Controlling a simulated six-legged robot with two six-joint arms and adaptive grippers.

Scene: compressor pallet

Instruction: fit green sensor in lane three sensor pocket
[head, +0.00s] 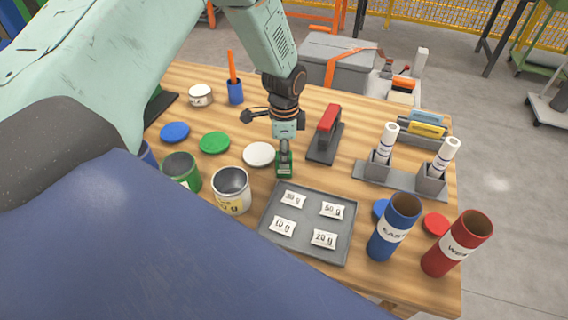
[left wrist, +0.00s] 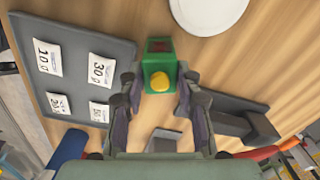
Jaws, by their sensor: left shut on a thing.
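The green sensor (head: 284,171) is a small green block; the left wrist view shows its round yellow knob and a dark red patch on the green block (left wrist: 158,72). My left gripper (head: 284,160) is shut on it, with a finger on each side in the left wrist view (left wrist: 158,92). It is low over the wooden table, between the white lid and the grey tray; I cannot tell whether it touches the table. I cannot make out a lane three sensor pocket in either view. My right gripper is not in view.
A grey tray (head: 264,225) with labelled sachets lies just in front. A white lid (head: 259,154), a red-handled tool (head: 328,122), a silver can (head: 231,190) and a green can (head: 181,172) stand close by. Blue (head: 394,228) and red (head: 458,243) tubes stand right.

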